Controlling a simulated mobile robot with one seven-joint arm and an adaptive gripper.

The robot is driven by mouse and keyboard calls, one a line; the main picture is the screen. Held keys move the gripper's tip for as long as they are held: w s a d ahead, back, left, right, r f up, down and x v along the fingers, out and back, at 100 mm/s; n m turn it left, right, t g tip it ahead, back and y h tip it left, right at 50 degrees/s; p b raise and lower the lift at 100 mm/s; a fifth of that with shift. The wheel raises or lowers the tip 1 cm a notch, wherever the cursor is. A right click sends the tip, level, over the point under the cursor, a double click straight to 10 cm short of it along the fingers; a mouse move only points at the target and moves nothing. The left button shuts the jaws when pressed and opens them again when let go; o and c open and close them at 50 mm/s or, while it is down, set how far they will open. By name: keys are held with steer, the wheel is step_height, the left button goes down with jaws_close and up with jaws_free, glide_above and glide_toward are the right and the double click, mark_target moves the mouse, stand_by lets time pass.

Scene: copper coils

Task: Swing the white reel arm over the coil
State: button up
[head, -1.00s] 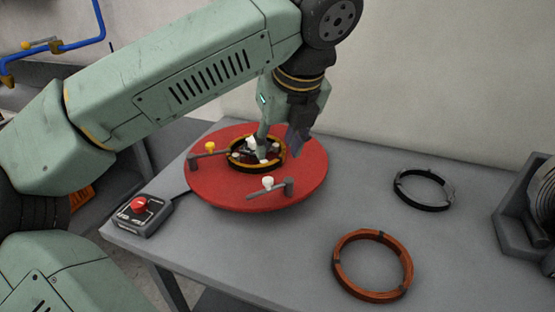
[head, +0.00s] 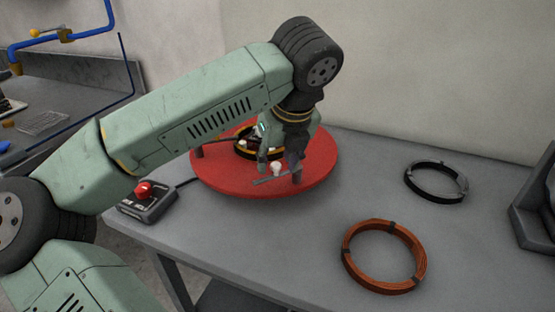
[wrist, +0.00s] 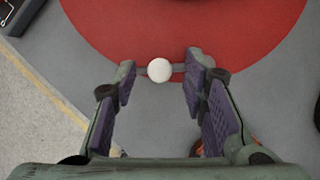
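The white reel arm (head: 262,182) is a grey bar on a post near the front right of the red turntable (head: 215,180). Its white knob (head: 276,168) stands up from the bar. The bar lies in front of the coil (head: 243,153), not across it. The coil sits mid-turntable, partly hidden by my gripper. My gripper (head: 280,166) points down at the knob with its fingers apart. In the wrist view, the white knob (wrist: 159,70) shows between the open fingertips, with a gap on each side.
Another grey reel arm (head: 198,150) stands at the turntable's left, partly hidden by my arm. A control box with a red button (head: 146,190) lies at the table's left edge. A copper coil (head: 384,257) and a black coil (head: 436,182) lie to the right, with bare table between.

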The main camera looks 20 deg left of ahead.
steer(key=shift+c, duration=0.3)
jaws_close()
stand_by(0.5)
